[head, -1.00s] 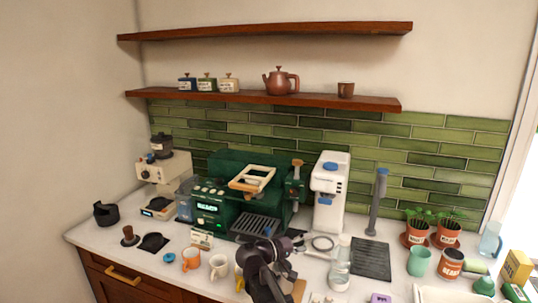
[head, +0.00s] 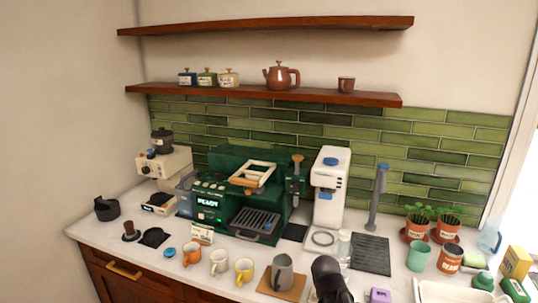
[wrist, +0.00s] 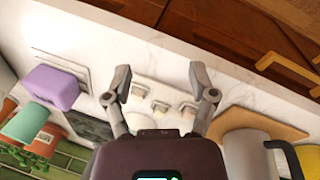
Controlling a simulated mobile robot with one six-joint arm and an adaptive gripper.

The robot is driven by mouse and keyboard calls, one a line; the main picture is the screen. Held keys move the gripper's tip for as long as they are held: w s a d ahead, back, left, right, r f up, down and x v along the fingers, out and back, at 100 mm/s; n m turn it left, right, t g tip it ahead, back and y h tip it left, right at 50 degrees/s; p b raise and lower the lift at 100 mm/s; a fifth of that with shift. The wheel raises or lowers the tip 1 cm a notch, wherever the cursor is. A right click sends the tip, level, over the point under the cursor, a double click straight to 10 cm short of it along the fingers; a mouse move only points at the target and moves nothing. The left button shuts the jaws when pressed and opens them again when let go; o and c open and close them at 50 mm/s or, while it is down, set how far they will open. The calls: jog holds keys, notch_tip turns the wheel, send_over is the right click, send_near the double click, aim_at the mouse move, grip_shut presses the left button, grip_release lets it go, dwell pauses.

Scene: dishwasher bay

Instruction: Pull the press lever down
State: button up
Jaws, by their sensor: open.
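The green coffee machine (head: 232,195) stands at the back of the counter in the head view. A lever-like part with a wooden knob (head: 297,159) rises at its right side, pointing up. A grey upright post with a blue top (head: 379,195) stands farther right; I cannot tell for certain which part is the press lever. My gripper (wrist: 160,72) is open and empty in the wrist view, over the front of the counter. It is well forward of the machine and apart from both upright parts. My dark arm end shows low in the head view; its fingertips are not distinguishable there.
A grey pitcher (head: 282,272) stands on a wooden board (head: 265,286) left of my arm. Several mugs stand left of it. A white dispenser (head: 329,190) stands between the green machine and the post. A purple block (wrist: 55,87) and teal cup (head: 418,258) are to the right.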

jog(key=shift+s+a+f+y, duration=0.1)
jog(key=shift+s+a+y, duration=0.25)
jog(key=shift+s+y, duration=0.25)
jog(key=shift+s+a+f+y, duration=0.1)
jog(key=shift+s+a+y, duration=0.2)
jog(key=shift+s+y, duration=0.3)
